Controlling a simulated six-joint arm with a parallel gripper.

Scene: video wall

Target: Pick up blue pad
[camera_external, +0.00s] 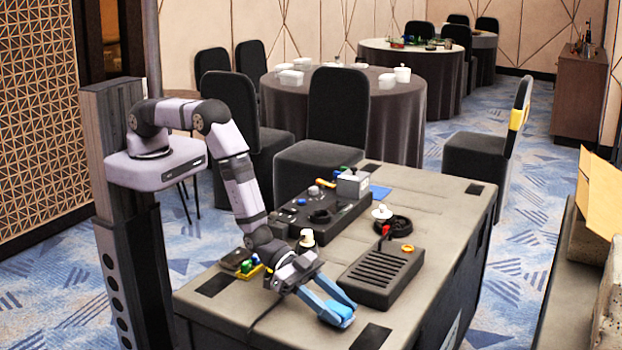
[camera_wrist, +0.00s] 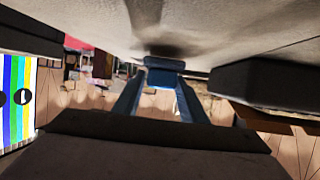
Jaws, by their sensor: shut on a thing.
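My gripper (camera_external: 335,308) is low over the front part of the dark table, with its blue fingers pointing down to the right. It is shut on a small bright blue pad (camera_external: 347,322), which sits at the fingertips near the table top. In the wrist view the pad (camera_wrist: 164,80) shows between the two fingertips, close to the pale table surface. The fingers hide part of it, and I cannot tell whether it touches the table.
A dark slotted box (camera_external: 378,278) stands right of my gripper. A dark console (camera_external: 318,215) with small items is behind. A small tray (camera_external: 240,262) of coloured pieces lies left. A flat blue square (camera_external: 380,192) lies farther back. The front right corner is clear.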

